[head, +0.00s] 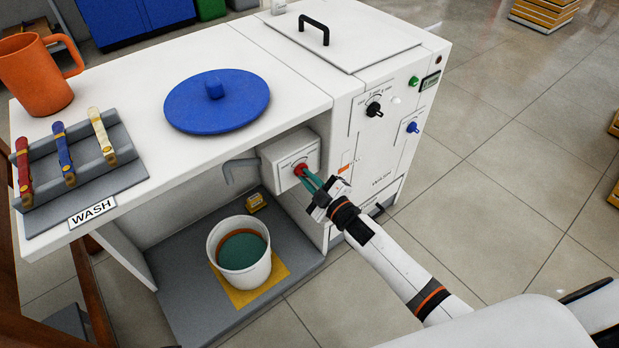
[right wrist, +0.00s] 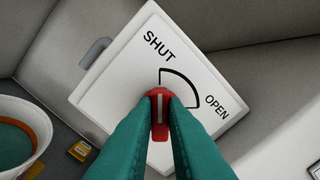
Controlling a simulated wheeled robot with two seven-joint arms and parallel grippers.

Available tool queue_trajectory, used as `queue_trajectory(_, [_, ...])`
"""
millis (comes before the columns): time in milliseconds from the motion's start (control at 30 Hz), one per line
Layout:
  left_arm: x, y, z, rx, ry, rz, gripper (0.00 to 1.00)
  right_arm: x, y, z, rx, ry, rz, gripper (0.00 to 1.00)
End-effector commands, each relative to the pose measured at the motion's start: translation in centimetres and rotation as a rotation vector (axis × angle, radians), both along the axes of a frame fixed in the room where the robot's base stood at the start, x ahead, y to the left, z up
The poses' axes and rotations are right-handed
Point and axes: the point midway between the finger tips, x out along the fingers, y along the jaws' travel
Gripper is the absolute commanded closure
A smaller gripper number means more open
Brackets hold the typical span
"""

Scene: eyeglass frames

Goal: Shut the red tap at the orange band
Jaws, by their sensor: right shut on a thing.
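The red tap (head: 301,169) sits on a white box under the counter. In the right wrist view the red tap (right wrist: 160,113) has a white line pointing at the SHUT end of the printed arc. My right gripper (head: 309,178) is shut on the tap, with a green finger on each side. The white bucket (head: 240,270) stands below and left. It holds teal liquid (head: 243,250), and the orange band (head: 228,238) shows on its inner wall just above the liquid. No stream shows below the grey spout (head: 238,170). My left gripper is out of view.
The bucket stands on a yellow mat (head: 283,272). A small yellow box (head: 256,202) is behind it. Above are a blue lid (head: 217,102), an orange mug (head: 35,75) and a grey WASH rack (head: 120,180). The machine's front panel (head: 385,150) is beside my right arm.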

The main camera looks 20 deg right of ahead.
Motion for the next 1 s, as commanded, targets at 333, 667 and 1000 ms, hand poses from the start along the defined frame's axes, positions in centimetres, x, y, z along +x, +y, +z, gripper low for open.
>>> queue_trajectory(333, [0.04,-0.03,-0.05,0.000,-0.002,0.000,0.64,-0.06,0.05,-0.11,-0.025,-0.008,0.000,1.00])
queue_trajectory(667, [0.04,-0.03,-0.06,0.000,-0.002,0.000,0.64,-0.05,0.03,-0.09,-0.024,-0.007,0.000,0.66])
queue_trajectory(1000, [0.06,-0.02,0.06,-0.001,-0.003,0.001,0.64,-0.46,-0.14,-0.05,-0.024,-0.007,0.000,0.66])
